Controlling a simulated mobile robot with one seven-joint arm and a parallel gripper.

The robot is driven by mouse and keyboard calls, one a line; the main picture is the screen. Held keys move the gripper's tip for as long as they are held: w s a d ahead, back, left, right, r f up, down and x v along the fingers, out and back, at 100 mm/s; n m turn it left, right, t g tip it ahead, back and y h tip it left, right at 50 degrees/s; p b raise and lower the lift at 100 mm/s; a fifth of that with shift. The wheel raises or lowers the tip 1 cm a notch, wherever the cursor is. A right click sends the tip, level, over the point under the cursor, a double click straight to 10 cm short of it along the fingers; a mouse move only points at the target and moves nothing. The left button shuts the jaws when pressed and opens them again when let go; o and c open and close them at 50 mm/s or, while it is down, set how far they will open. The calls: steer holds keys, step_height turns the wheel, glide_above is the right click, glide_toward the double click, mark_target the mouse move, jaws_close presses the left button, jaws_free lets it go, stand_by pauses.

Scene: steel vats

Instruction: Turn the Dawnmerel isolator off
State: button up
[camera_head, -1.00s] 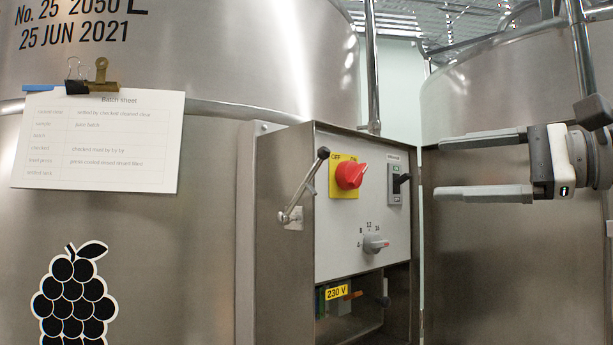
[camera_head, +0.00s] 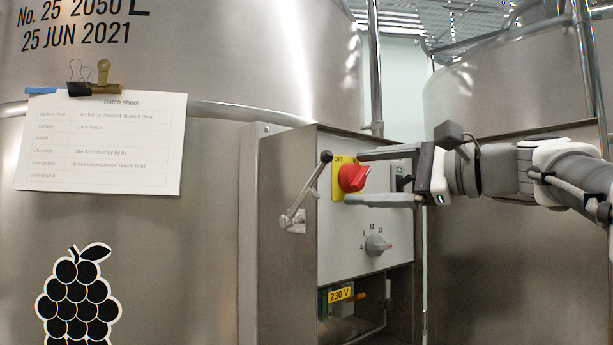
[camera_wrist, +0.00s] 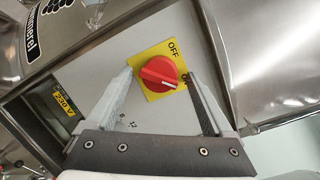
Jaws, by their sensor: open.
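The isolator is a red rotary knob (camera_head: 352,178) on a yellow plate (camera_head: 338,188), on the grey panel of a steel cabinet. The wrist view shows the knob (camera_wrist: 158,73) with OFF and ON printed on its plate; the knob's white mark points towards ON. My gripper (camera_head: 355,177) is open, its fingers one above and one below the knob in the head view. In the wrist view the fingers lie on either side of the knob. I cannot tell whether they touch it. A black sign ending in "merel" (camera_wrist: 30,36) shows in the wrist view.
A lever handle (camera_head: 307,187) juts out at the cabinet's left. A grey selector knob (camera_head: 376,245) sits below the isolator, and a dark switch (camera_head: 403,183) is partly behind my gripper. An open bay with a 230 V label (camera_head: 340,294) is lower down. Steel vats flank the cabinet.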

steer(key=shift+c, duration=0.3)
steer(key=c, duration=1.2)
steer(key=shift+r, duration=0.1)
steer(key=n, duration=0.3)
steer(key=shift+s+r+n+h, duration=0.1)
steer(key=shift+r+n+h, duration=0.1)
steer(key=shift+n+h, duration=0.15)
steer(key=n+h+b, duration=0.1)
steer(key=n, duration=0.3)
steer(key=n+h+b, duration=0.1)
steer(key=n, duration=0.3)
steer(key=shift+s+a+r, duration=0.1)
steer(key=shift+a, duration=0.05)
steer(key=n+h+b, duration=0.1)
steer(key=n+b, duration=0.1)
steer(key=n, duration=0.2)
steer(key=shift+t, duration=0.4)
steer(key=shift+a, duration=0.1)
